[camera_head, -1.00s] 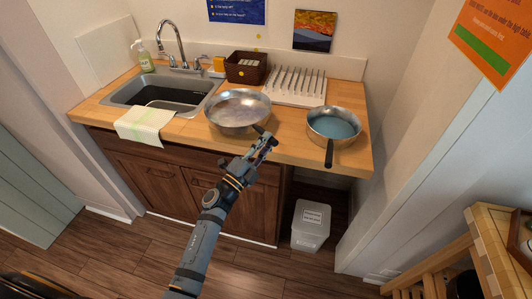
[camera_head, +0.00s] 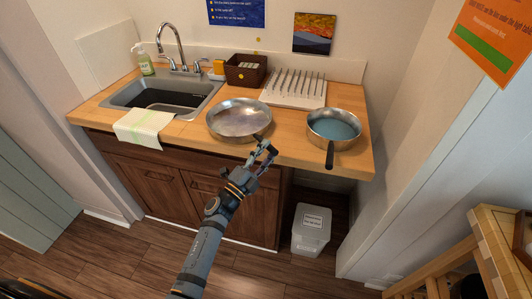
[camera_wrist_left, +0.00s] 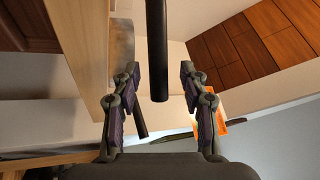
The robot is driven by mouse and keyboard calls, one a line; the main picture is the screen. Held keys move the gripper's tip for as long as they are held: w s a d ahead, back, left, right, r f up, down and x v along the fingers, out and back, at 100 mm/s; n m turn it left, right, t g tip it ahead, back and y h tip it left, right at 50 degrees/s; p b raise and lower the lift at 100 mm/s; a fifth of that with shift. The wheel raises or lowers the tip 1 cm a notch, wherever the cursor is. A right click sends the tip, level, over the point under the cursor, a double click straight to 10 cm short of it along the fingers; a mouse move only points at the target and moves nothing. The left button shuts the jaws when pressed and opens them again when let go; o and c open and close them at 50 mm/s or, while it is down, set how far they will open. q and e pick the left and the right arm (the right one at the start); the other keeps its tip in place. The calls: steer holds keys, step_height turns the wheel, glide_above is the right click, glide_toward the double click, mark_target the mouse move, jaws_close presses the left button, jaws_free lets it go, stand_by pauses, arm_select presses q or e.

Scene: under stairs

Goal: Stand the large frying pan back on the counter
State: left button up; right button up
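The large frying pan (camera_head: 239,117), silver with a pale inside, rests flat on the wooden counter (camera_head: 187,131), near its front edge. In the head view its handle is mostly hidden by my left gripper (camera_head: 266,153), which is just in front of the counter edge. The left wrist view shows the gripper (camera_wrist_left: 160,92) open, with the end of a dark handle (camera_wrist_left: 157,50) between its spread fingers and gaps on both sides. My right gripper is not in view.
A smaller pan (camera_head: 333,126) with a blue inside stands at the right, its handle over the front edge. A white bin (camera_head: 311,229) stands below.

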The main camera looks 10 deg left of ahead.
arm_select(q)
steer(key=shift+a, duration=0.1)
steer(key=b+v, duration=0.3)
steer(key=v, duration=0.9)
steer(key=shift+b, duration=0.35)
steer(key=shift+r, duration=0.1)
